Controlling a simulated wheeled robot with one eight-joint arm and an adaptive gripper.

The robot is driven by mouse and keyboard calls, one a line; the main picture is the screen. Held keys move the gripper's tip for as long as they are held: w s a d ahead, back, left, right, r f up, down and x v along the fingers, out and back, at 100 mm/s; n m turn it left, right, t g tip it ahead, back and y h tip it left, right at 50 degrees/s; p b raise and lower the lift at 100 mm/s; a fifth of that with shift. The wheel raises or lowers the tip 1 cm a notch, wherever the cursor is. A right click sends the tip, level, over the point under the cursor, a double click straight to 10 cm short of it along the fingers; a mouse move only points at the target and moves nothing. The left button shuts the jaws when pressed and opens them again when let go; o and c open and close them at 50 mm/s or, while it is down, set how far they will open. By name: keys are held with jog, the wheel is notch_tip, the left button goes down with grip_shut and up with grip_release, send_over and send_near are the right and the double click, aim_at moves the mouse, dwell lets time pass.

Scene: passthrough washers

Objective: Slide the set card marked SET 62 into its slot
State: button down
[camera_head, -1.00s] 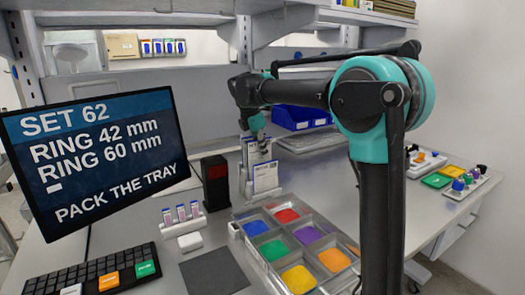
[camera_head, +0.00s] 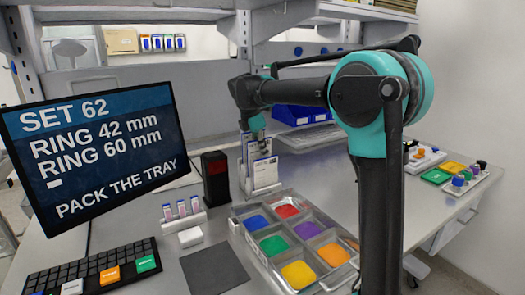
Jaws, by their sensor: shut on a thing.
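My gripper (camera_head: 258,137), at the end of the arm reaching to the back of the bench, points down over the card rack (camera_head: 247,188). It is shut on a white card (camera_head: 260,149) with a dark blue top edge. The card is at the top of the rack, and I cannot tell whether it is clear of it. Another white card (camera_head: 265,172) stands upright in the rack below. The print on the cards is too small to read. The screen (camera_head: 95,150) shows SET 62, RING 42 mm and RING 60 mm. I cannot make out the card's slot.
A metal tray (camera_head: 318,244) with several coloured compartments lies in front of the rack. A black box (camera_head: 215,178) stands left of the rack. A small holder with vials (camera_head: 183,216), a dark mat (camera_head: 214,270) and a keyboard (camera_head: 88,272) lie farther left.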

jog(key=shift+f, duration=0.7)
dwell(0.3)
jog(key=c, duration=1.1)
grip_release()
jog(key=shift+o, duration=0.2)
jog(key=shift+r, duration=4.5)
jog(key=shift+s+d, duration=0.1)
